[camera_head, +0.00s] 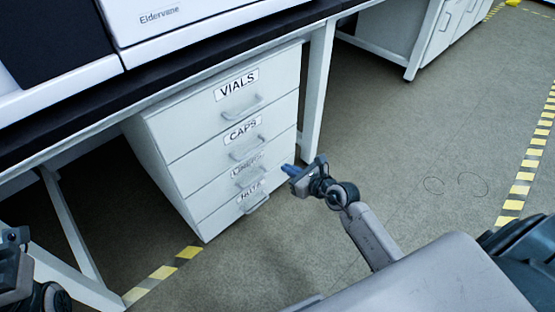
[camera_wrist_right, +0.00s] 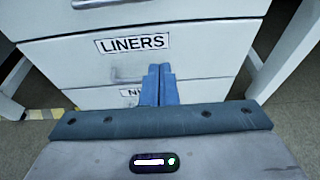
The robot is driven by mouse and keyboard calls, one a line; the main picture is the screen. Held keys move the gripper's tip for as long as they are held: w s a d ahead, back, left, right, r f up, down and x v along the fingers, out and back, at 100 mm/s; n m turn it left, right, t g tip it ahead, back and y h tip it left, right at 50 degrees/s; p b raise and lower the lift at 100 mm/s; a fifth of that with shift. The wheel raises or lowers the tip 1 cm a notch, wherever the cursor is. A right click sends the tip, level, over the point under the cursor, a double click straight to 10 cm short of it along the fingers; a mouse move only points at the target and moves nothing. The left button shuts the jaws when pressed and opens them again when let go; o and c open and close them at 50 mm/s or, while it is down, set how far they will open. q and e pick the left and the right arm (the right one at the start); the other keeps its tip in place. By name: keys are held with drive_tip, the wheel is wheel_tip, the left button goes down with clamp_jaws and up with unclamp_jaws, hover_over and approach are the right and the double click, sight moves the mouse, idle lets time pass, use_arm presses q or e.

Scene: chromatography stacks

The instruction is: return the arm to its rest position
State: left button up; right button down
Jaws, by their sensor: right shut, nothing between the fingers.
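My right gripper (camera_head: 288,170) reaches in from the lower right in the head view, its blue fingers overlapping the right edge of a white drawer cabinet (camera_head: 180,190). In the right wrist view the fingers (camera_wrist_right: 158,85) are pressed together and hold nothing. They point at the cabinet front, below the LINERS label (camera_wrist_right: 132,43); the gap to it is hard to judge. My left gripper (camera_head: 18,262) shows only in part at the lower left edge, and its fingers cannot be made out.
The cabinet drawers, labelled VIALS (camera_head: 236,86), CAPS, LINERS and one partly hidden label, look closed, with grey handles sticking out. A dark bench top (camera_head: 150,85) carries a white instrument (camera_head: 190,18). A white table leg (camera_head: 317,95) stands beside the cabinet. Open floor (camera_head: 440,150) lies right.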

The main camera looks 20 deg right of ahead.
drive_tip(key=shift+v, duration=1.45)
drive_tip(key=shift+a, duration=0.1)
